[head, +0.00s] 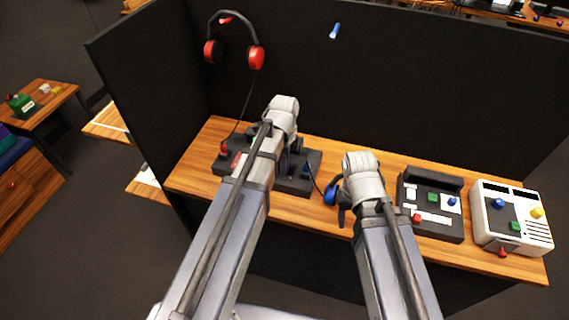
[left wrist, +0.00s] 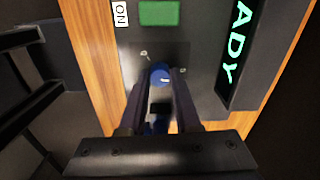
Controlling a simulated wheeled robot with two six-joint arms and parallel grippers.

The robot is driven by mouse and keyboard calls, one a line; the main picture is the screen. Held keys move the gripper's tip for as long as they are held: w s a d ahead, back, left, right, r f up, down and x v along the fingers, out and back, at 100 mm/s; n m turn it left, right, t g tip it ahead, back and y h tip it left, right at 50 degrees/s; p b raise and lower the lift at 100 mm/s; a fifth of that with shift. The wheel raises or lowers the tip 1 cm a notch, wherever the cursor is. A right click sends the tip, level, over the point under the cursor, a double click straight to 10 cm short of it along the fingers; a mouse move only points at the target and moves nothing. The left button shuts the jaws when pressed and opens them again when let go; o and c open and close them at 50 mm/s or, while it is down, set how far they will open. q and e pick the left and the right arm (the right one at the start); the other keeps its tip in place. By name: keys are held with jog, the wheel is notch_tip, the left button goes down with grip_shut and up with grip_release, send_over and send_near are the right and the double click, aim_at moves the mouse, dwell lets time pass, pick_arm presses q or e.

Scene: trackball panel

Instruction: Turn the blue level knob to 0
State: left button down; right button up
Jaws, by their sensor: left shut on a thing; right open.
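The blue level knob (left wrist: 160,72) sits on a dark panel (left wrist: 195,90) in the left wrist view. A small pale mark shows on its lower right side. My left gripper (left wrist: 158,80) has its two dark fingers on either side of the knob and is shut on it. In the head view the panel (head: 300,185) lies on the left part of the wooden shelf; my left arm hides the knob. Small marks near the knob are too blurred to read. My right gripper (head: 343,213) is open and empty, in front of the shelf's middle.
On the panel are a green block (left wrist: 159,13), an ON label (left wrist: 121,13) and a display with green letters (left wrist: 240,45). A blue corded item (head: 330,195) lies close to my right gripper. A black device (head: 435,226) and a white device (head: 520,235) stand right. Red headphones (head: 256,57) hang behind.

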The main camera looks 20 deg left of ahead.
dwell(0.4)
pick_arm(q)
jog(key=n, duration=1.3)
jog(key=shift+n, duration=0.4)
jog(key=n, duration=1)
jog(key=shift+n, duration=0.3)
jog(key=shift+a+n, duration=0.1)
jog(key=shift+n, duration=1.8)
